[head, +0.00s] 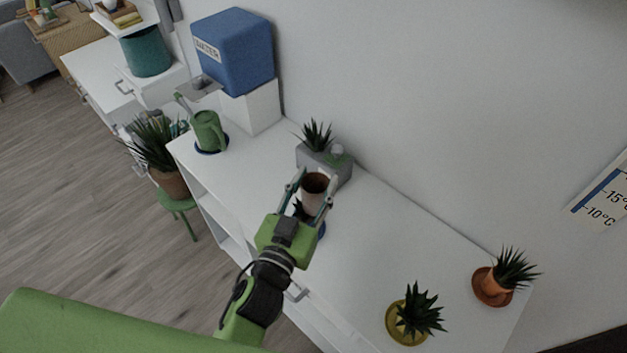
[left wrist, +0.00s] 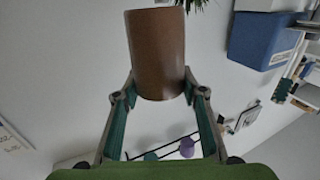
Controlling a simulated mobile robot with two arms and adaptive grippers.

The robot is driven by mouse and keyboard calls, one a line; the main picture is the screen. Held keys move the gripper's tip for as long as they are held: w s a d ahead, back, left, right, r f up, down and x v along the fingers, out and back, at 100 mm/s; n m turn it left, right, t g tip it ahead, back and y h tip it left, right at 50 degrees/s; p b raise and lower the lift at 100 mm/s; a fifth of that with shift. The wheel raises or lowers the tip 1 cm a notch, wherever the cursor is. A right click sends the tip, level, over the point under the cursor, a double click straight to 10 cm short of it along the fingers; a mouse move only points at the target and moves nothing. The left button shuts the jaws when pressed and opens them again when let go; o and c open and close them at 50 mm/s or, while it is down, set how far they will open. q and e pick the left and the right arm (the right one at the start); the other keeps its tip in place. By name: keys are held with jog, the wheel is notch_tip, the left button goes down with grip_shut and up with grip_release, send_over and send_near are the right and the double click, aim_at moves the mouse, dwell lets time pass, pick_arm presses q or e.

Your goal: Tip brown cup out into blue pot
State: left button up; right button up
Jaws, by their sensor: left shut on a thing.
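My left gripper (head: 312,196) is shut on the brown cup (head: 314,184), holding it above the white desk. The cup's dark open mouth faces up towards the head camera; it looks roughly upright. In the left wrist view the brown cup (left wrist: 157,52) sits between the two fingertips of my left gripper (left wrist: 158,90). My right gripper is not in view.
A grey planter (head: 341,168) with a spiky plant stands just behind the cup. Potted plants in yellow (head: 394,330) and orange (head: 487,287) stand at right. The desk (head: 375,235) between is clear.

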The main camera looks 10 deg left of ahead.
pick_arm(q)
jog(key=shift+d+p, duration=0.1)
jog(key=shift+p, duration=0.3)
jog(key=shift+f+n+g+p, duration=0.3)
jog(key=shift+f+n+p, duration=0.1)
jog(key=shift+n+p, duration=0.35)
jog(key=shift+f+n+p, duration=0.4)
jog(key=shift+f+n, duration=0.05)
jog(key=shift+n, duration=0.1)
jog(key=shift+f+n+g, duration=0.3)
jog(key=shift+f, duration=0.05)
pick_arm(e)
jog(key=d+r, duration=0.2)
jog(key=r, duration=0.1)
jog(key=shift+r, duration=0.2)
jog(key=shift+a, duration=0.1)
